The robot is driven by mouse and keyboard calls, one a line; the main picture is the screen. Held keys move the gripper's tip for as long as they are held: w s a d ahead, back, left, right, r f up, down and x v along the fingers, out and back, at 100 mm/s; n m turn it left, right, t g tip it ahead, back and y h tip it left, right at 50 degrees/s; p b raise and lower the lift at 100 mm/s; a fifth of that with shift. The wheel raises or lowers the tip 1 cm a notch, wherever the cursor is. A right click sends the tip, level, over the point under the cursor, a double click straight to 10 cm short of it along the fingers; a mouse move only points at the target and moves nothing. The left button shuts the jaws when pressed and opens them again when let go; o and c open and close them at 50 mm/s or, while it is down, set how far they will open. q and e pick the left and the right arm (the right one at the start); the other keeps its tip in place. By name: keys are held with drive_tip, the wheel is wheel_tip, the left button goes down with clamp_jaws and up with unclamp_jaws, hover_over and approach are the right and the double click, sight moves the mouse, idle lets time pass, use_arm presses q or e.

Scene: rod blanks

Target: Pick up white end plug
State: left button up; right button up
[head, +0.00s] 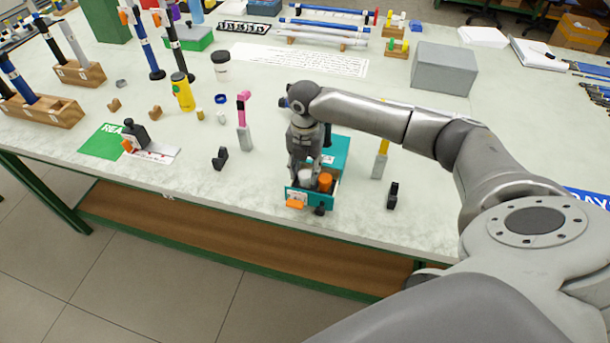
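A teal open box (328,199) stands near the front edge of the table. Inside it are a white cylindrical piece (306,179), which looks like the white end plug, an orange cylindrical piece (325,182) and some dark parts. My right gripper (304,172) points down into the box, with its fingertips right at the white piece. The fingers partly hide the white piece, and I cannot tell whether they touch or grip it. My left gripper is not in view.
A grey-and-pink upright tool (243,125) stands left of the box, and a black clip (220,158) lies nearby. A grey-and-yellow upright piece (380,160) and a black clip (392,195) are to the right. A grey box (443,68) sits farther back.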

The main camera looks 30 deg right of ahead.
drive_tip(key=shift+f, duration=0.55)
drive_tip(key=c, duration=0.5)
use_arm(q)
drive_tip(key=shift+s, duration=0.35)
use_arm(e)
drive_tip(key=shift+o, duration=0.2)
